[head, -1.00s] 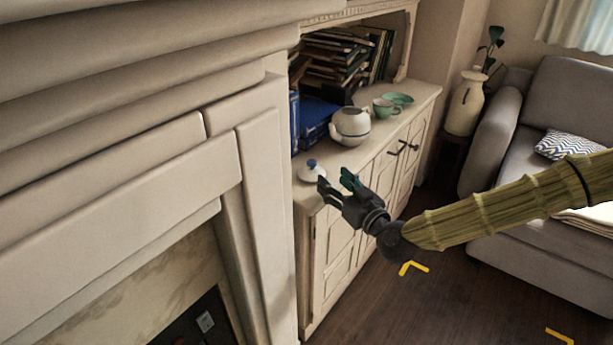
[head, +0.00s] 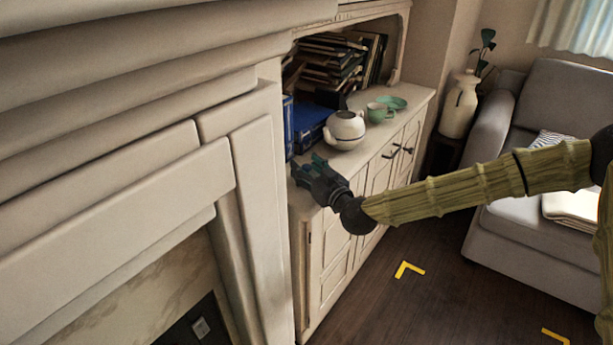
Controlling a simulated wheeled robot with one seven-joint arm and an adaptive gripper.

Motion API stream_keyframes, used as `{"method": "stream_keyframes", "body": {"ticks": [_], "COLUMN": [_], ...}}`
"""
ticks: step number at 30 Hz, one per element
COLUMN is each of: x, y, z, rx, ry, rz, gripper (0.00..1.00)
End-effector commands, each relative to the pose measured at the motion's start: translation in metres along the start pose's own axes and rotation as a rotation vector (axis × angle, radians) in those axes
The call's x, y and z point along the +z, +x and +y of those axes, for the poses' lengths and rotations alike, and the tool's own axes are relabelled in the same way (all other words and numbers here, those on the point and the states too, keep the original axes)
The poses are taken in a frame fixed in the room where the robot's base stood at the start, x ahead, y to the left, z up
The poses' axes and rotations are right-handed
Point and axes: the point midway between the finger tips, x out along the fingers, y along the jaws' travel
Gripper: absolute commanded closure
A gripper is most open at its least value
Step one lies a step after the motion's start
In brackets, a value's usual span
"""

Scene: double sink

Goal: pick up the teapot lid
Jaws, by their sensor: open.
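The teapot lid does not show now; my gripper (head: 307,166) covers the place at the near left end of the cabinet top where it was seen before. My gripper reaches in from the right over that end, its fingers open and pointing left. I cannot tell whether the fingers are around the lid or touching it. The white teapot (head: 345,131) stands upright without its lid on the cabinet top, behind and to the right of my gripper.
A green cup (head: 379,112) and a green saucer (head: 392,103) sit beyond the teapot on the cabinet (head: 412,111). Blue books (head: 313,117) stand behind my gripper. The fireplace surround (head: 255,190) rises close on the left. A grey sofa (head: 560,105) is at right.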

Motion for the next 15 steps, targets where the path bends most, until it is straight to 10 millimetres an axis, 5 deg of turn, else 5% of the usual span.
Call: {"method": "stream_keyframes", "body": {"ticks": [9,15], "x": [-0.0002,-0.0001], "y": [0.0049,0.0048], "z": [0.0005,0.0004], "rx": [0.001,0.001], "ry": [0.000,0.000], "rz": [0.000,0.000], "gripper": [0.49,0.84]}}
